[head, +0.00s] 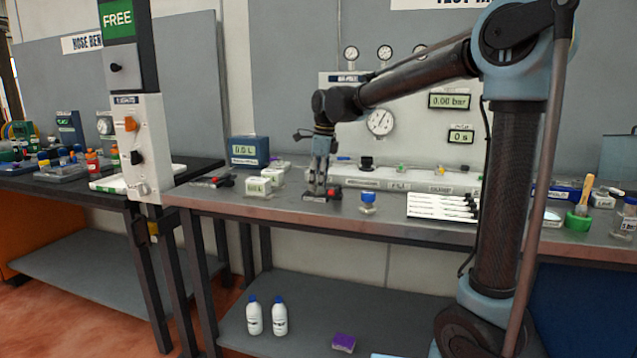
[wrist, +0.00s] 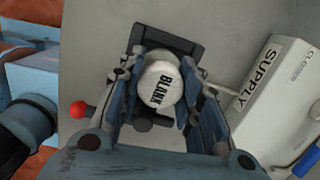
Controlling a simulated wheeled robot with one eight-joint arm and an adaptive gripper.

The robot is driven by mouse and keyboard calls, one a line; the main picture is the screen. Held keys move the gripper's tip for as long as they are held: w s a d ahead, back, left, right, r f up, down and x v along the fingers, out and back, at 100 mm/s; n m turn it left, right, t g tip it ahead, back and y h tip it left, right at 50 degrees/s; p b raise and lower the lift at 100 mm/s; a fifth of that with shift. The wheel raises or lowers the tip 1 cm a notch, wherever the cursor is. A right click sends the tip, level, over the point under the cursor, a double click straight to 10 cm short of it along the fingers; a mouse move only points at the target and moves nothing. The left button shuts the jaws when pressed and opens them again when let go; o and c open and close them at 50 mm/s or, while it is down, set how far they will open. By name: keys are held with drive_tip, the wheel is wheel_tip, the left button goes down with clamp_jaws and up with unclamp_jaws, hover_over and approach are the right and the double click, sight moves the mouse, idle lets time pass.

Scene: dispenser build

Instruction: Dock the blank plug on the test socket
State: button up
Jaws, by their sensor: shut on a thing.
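The blank plug (wrist: 160,84) is a round white cap with BLANK printed on its top, seen in the wrist view. My gripper (wrist: 162,92) is shut on it, with a finger on either side. A dark fixture (wrist: 172,46) lies behind and below the plug; it appears to be the test socket. Whether the plug touches it or hangs just above is hidden. In the head view my gripper (head: 318,190) points down at a dark fixture with a red knob (head: 334,190) on the bench. The plug is too small to make out there.
A white block marked SUPPLY (wrist: 268,82) stands close to the right in the wrist view, and a red ball (wrist: 79,109) is at the left. A similar dark fixture (head: 205,183), a blue-capped jar (head: 368,203) and a white tray (head: 440,206) share the bench.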

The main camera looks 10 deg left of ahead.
drive_tip(key=shift+f, duration=0.3)
drive_tip(key=o, duration=0.8)
drive_tip(key=shift+d+r, duration=0.2)
drive_tip(key=shift+r, duration=1.6)
drive_tip(key=shift+d+r, duration=0.25)
drive_tip(key=shift+r, duration=1.6)
drive_tip(key=shift+d+r, duration=0.2)
drive_tip(key=shift+r, duration=1.6)
